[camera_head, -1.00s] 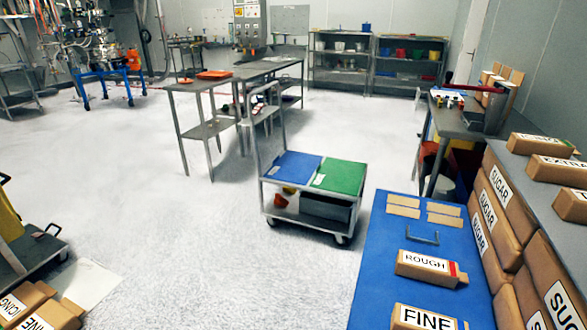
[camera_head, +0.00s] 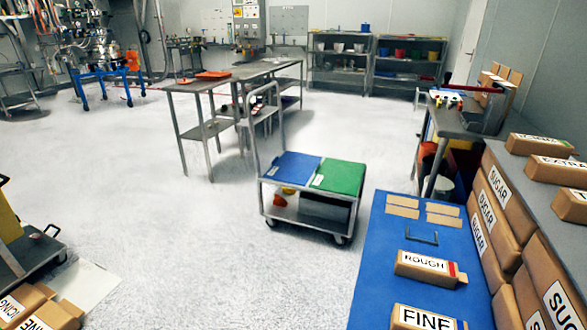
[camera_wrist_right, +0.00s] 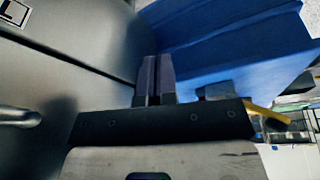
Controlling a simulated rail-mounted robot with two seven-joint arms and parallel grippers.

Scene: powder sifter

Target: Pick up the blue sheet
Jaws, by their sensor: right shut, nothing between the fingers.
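The blue sheet (camera_head: 293,167) lies flat on the top shelf of a metal cart, to the left of a green sheet (camera_head: 338,178). It has a small white label at its left edge. Neither of my grippers shows in the head view. In the right wrist view, my right gripper (camera_wrist_right: 152,64) has its two dark fingers shut together with nothing between them. A large blue surface (camera_wrist_right: 235,45) lies beyond and to the right of the fingers; I cannot tell whether it is the sheet. My left gripper is not in view.
The cart (camera_head: 305,217) stands on open pale floor. A blue-topped table (camera_head: 380,262) with a black handle and cartons marked ROUGH (camera_head: 425,266) and FINE (camera_head: 421,318) is at the right, beside stacked SUGAR bags (camera_head: 490,222). A metal table (camera_head: 240,77) stands behind the cart.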

